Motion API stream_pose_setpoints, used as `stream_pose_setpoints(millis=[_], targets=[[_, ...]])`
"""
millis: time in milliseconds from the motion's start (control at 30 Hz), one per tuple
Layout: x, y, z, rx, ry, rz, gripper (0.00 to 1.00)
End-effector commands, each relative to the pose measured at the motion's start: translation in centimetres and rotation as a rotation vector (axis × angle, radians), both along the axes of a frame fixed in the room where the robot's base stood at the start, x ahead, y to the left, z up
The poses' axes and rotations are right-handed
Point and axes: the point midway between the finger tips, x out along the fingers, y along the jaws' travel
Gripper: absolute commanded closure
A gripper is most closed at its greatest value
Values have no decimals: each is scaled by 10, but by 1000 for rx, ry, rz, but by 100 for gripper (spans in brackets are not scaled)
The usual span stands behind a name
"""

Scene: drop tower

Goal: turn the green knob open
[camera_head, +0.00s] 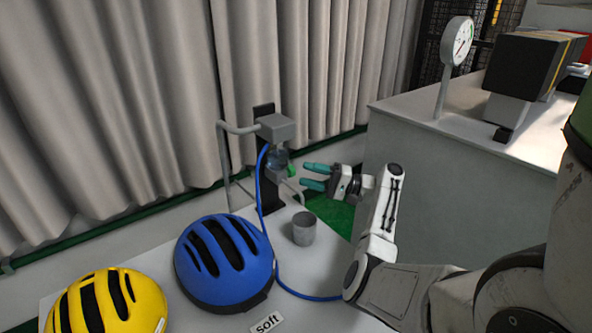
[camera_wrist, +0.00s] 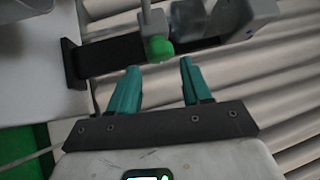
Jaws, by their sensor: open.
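The green knob (camera_wrist: 158,48) sits just beyond my fingertips in the wrist view, in line with the gap between them. In the head view the green knob (camera_head: 292,171) shows small on the side of a grey stand with a clear vessel (camera_head: 278,158) under its top block. My gripper (camera_head: 309,175) has teal fingers that point left toward the knob. It is open and empty, and the fingertips (camera_wrist: 160,68) appear apart from the knob.
A blue helmet (camera_head: 224,262), a yellow helmet (camera_head: 108,303), a grey cup (camera_head: 304,229) and a "soft" label (camera_head: 267,322) are on the white table. A blue hose (camera_head: 259,190) runs down from the stand. A gauge (camera_head: 456,42) stands on the counter at right. Grey curtains (camera_head: 110,90) hang behind.

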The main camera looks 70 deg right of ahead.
Motion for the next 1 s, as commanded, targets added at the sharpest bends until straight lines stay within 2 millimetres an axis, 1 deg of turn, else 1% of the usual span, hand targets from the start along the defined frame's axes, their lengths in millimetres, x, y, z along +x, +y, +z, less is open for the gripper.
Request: stream_pose_setpoints(millis=[33,100,300,433,633,667,1000], targets=[[8,2,3,0,0,2,52],[18,5,5,0,0,2,52],[36,9,8,1,0,-1,52],[40,9,8,0,0,-2,52],[40,9,8,0,0,-2,52],[40,9,8,0,0,-2,53],[40,9,8,0,0,-2,86]])
